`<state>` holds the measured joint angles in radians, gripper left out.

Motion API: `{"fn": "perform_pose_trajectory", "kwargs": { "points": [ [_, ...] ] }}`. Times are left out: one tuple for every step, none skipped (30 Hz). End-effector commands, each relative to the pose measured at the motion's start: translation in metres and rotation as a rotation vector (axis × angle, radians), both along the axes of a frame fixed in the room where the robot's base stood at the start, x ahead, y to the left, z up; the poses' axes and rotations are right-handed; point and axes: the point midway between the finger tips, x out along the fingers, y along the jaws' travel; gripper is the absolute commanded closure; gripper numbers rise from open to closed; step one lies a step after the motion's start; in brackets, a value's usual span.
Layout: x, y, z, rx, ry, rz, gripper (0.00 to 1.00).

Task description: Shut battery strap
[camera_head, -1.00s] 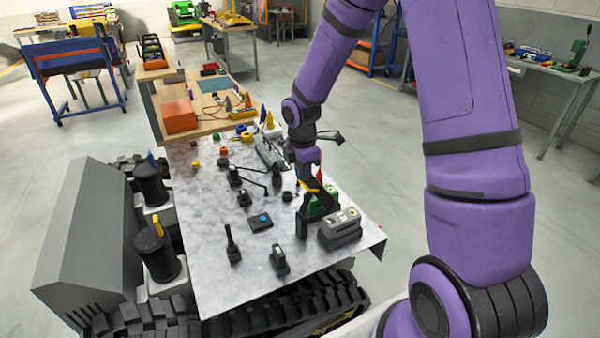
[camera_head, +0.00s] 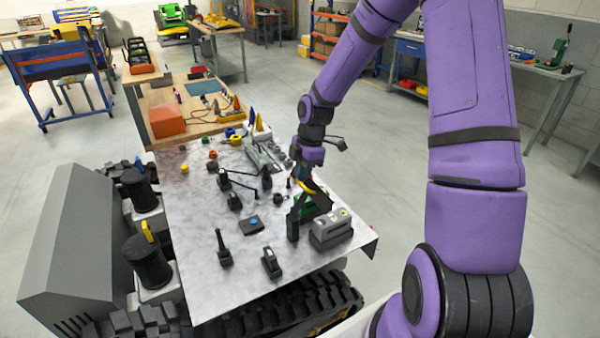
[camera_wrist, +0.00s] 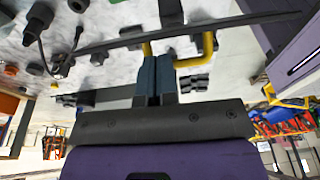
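The battery strap (camera_head: 294,222) is a dark upright piece with a yellow handle (camera_head: 309,187) near its top, beside a green block (camera_head: 312,205) that may be the battery. My gripper (camera_head: 304,176) points down at the handle. In the wrist view, the blue-grey fingers of my gripper (camera_wrist: 156,68) are close together. The yellow handle (camera_wrist: 207,48) comes out on both sides of them, so they appear closed on it. Its middle is hidden by the fingers. The strap's far end and any latch are not clear.
A grey box with round knobs (camera_head: 331,230) stands close in front of the strap. Several small dark fittings stand on the grey deck (camera_head: 190,240), with a flat dark piece with a blue dot (camera_head: 250,225). An orange box (camera_head: 167,119) sits on the wooden bench behind.

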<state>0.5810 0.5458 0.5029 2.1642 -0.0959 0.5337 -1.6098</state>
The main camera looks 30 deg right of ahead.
Motion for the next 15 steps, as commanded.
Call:
{"fn": "perform_pose_trajectory", "kwargs": {
  "points": [
    [-0.001, -0.002, -0.001, 0.013, 0.002, -0.003, 1.00],
    [-0.001, -0.003, -0.002, 0.020, 0.004, -0.004, 1.00],
    [-0.001, -0.004, -0.002, 0.031, 0.003, -0.003, 1.00],
    [-0.001, -0.005, -0.003, 0.038, 0.004, -0.002, 1.00],
    [-0.001, -0.006, -0.003, 0.045, 0.004, -0.003, 1.00],
    [-0.001, -0.007, -0.004, 0.055, 0.004, -0.002, 1.00],
    [-0.001, -0.008, -0.004, 0.062, 0.003, -0.001, 1.00],
    [-0.001, -0.009, -0.004, 0.070, 0.003, -0.001, 1.00],
    [-0.001, -0.010, -0.005, 0.080, 0.003, -0.002, 1.00],
    [-0.001, -0.011, -0.005, 0.088, 0.004, -0.004, 1.00],
    [-0.001, -0.012, -0.006, 0.095, 0.003, -0.003, 1.00],
    [-0.001, -0.013, -0.006, 0.106, 0.003, -0.002, 1.00],
    [-0.001, -0.014, -0.007, 0.113, 0.003, -0.002, 1.00],
    [-0.001, -0.016, -0.007, 0.120, 0.003, -0.003, 1.00],
    [-0.001, -0.017, -0.008, 0.130, 0.001, -0.002, 1.00]
  ]
}}
